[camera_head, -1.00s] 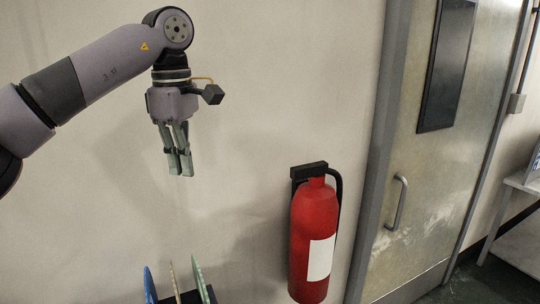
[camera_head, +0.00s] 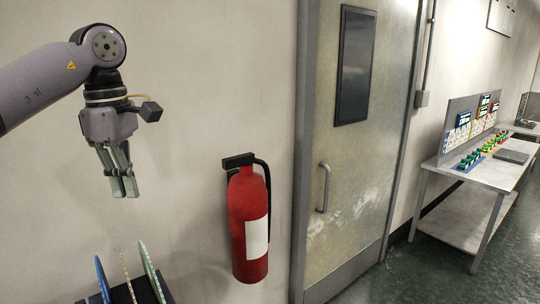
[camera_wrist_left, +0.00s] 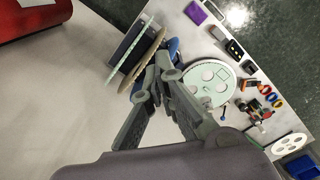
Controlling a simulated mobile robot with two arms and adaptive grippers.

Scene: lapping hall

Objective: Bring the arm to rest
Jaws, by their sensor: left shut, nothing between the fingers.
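My left arm comes in from the upper left in the head view. Its gripper (camera_head: 125,186) points down in front of the pale wall, above a rack of discs and left of the fire extinguisher. The fingers are together with nothing between them. In the left wrist view the gripper's fingers (camera_wrist_left: 165,78) show from above, over the rack and a table. My right gripper is in neither view.
A dark rack (camera_head: 150,290) holds upright discs at the lower left. A red fire extinguisher (camera_head: 240,225) hangs on the wall beside a closed door (camera_head: 365,170). A bench (camera_head: 485,172) with coloured parts stands at right. A pale green disc (camera_wrist_left: 207,84) lies on the table below.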

